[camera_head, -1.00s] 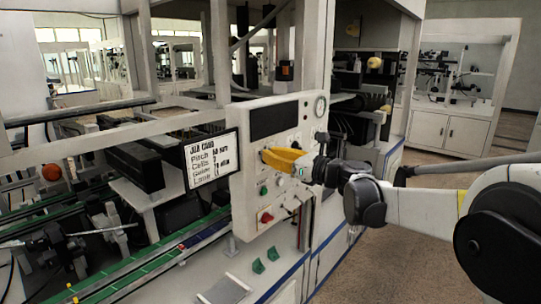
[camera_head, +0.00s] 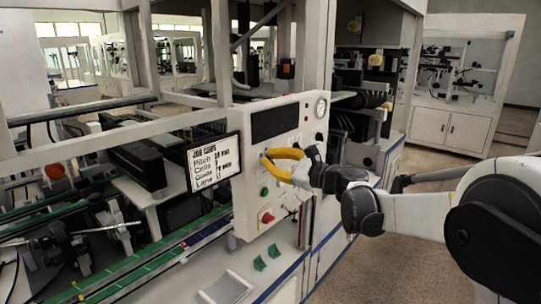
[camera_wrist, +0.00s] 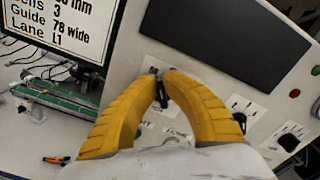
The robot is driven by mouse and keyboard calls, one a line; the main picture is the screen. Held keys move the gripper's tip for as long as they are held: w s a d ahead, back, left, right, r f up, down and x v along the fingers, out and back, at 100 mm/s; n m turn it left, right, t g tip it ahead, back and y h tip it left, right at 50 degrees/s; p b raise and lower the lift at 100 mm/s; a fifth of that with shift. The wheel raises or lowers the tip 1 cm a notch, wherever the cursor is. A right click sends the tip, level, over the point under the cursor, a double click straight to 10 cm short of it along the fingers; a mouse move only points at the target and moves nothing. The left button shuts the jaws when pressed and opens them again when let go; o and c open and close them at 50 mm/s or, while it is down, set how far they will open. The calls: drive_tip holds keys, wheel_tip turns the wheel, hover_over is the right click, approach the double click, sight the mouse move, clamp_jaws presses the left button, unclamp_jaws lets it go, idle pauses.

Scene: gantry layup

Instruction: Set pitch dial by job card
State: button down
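The job card (camera_head: 214,168) is a white screen left of the control panel. In the wrist view the card (camera_wrist: 60,28) reads Guide 78 wide and Lane L1; the pitch figure is cut off at the top. My gripper (camera_head: 265,157) has yellow fingers and stands in front of the white panel. In the wrist view its fingertips (camera_wrist: 159,73) are close together with a dark gap between them. A small black dial pointer (camera_wrist: 162,98) shows between the fingers. Whether the tips hold a knob is not clear. Another dark dial (camera_wrist: 289,142) lies at right, with printed marks.
The white panel (camera_head: 243,218) has a dark display (camera_head: 274,122), a round gauge (camera_head: 321,107), a green button (camera_head: 264,191) and a red knob (camera_head: 267,218). A green conveyor (camera_head: 130,272) runs below left. A grey tray (camera_head: 228,288) lies on the bench.

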drive_tip(key=shift+a+f+n, duration=0.1)
drive_tip(key=shift+f+n, duration=0.05)
drive_tip(key=shift+n, duration=0.85)
drive_tip(key=c, duration=1.5)
unclamp_jaws()
drive_tip(key=shift+w+f, duration=0.1)
drive_tip(key=v, duration=1.2)
